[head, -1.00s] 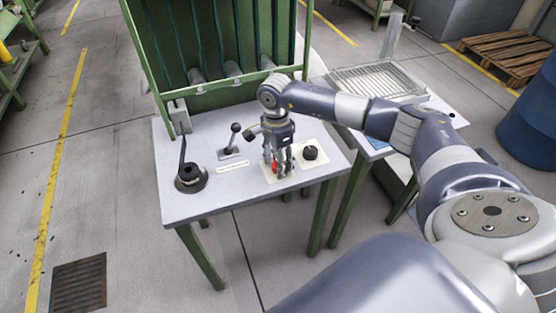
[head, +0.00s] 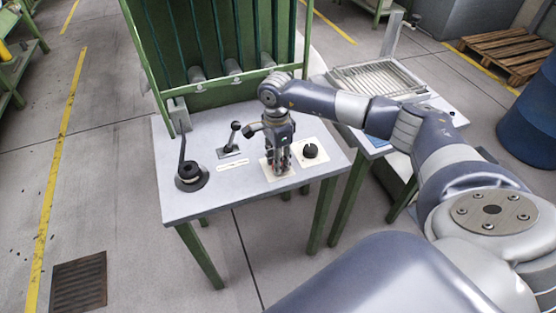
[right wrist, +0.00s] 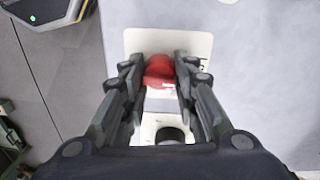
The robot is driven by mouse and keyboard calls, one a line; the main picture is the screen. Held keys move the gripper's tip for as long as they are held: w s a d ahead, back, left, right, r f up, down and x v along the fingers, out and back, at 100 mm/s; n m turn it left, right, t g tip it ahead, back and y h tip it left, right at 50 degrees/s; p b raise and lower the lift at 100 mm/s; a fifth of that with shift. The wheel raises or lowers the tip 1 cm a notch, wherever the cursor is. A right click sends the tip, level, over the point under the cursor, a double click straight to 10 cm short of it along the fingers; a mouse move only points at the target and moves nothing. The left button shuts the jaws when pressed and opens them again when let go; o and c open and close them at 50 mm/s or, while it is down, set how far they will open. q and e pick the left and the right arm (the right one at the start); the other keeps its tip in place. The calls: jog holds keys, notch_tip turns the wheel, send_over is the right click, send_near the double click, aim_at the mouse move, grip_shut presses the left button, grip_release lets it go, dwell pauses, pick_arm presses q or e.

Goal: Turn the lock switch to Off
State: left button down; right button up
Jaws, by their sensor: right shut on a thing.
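The red lock switch (right wrist: 158,70) sits on a pale plate (right wrist: 198,43) and shows between the fingertips in the right wrist view. In the head view the fingers mostly hide it. My right gripper (head: 278,167) points down over the front of the grey panel table (head: 225,203), and its fingers are shut on the red switch. Any Off marking is too small or hidden to read. My left gripper is out of view.
A black round knob (head: 310,151) stands just right of the gripper. A ball-topped lever (head: 235,128) and a black handled crank (head: 189,174) stand to its left. A green frame (head: 212,93) rises behind the panel.

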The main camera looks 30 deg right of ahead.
jog(key=m+b, duration=0.1)
jog(key=m, duration=0.9)
jog(key=shift+m+y, duration=0.3)
jog(key=shift+m, duration=0.1)
dwell(0.4)
jog(key=o, duration=1)
jog(key=shift+s, duration=0.1)
jog(key=shift+o, duration=0.2)
notch_tip(320, 180, up, 12)
jog(key=shift+d, duration=0.3)
